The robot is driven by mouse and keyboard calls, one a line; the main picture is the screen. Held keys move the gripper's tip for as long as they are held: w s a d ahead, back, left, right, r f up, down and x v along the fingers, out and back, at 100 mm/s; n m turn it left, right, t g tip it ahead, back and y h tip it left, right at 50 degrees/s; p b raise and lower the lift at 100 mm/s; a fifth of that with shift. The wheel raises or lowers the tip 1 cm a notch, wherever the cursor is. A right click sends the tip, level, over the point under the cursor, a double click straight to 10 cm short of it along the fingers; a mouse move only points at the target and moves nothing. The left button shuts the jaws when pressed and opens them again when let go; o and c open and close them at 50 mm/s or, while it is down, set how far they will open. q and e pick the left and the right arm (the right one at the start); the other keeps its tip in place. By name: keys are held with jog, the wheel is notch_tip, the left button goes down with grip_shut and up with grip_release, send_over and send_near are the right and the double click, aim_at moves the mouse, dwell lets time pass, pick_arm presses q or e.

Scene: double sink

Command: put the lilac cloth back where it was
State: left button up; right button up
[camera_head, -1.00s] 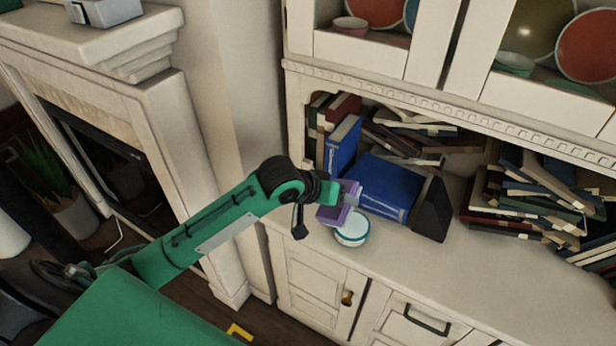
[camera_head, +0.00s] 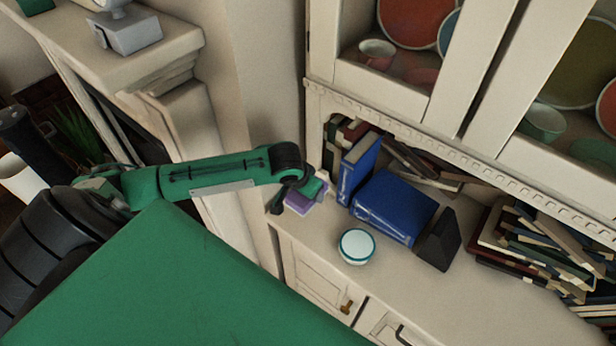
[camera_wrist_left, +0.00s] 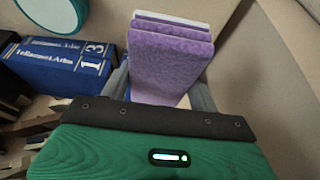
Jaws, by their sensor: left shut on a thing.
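The lilac cloth (camera_head: 303,201) is a folded purple block at the left end of the cabinet counter. My left gripper (camera_head: 314,190) is shut on it. In the left wrist view the cloth (camera_wrist_left: 170,65) stands out between the fingers of my left gripper (camera_wrist_left: 165,88), its folded layers showing. Part of the cloth is hidden by the gripper in the head view, and I cannot tell whether it touches the counter. My right gripper is not in view.
A round white tin with a teal rim (camera_head: 356,246) stands on the counter (camera_head: 480,300), right of the cloth. Blue books (camera_head: 395,205) and a black bookend (camera_head: 438,240) are behind it. Several piled books (camera_head: 530,245) lie further right. The counter's front is clear.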

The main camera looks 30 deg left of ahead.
aim_at(297, 201)
pick_arm(q)
notch_tip(297, 201, down, 11)
jog(key=shift+r+p, duration=0.15)
jog(key=shift+p, duration=0.6)
jog(key=o, duration=0.9)
jog(key=shift+o, duration=0.2)
jog(key=b+v, duration=0.1)
jog(key=v, duration=1.1)
jog(key=shift+b, duration=0.4)
jog(key=shift+d, duration=0.1)
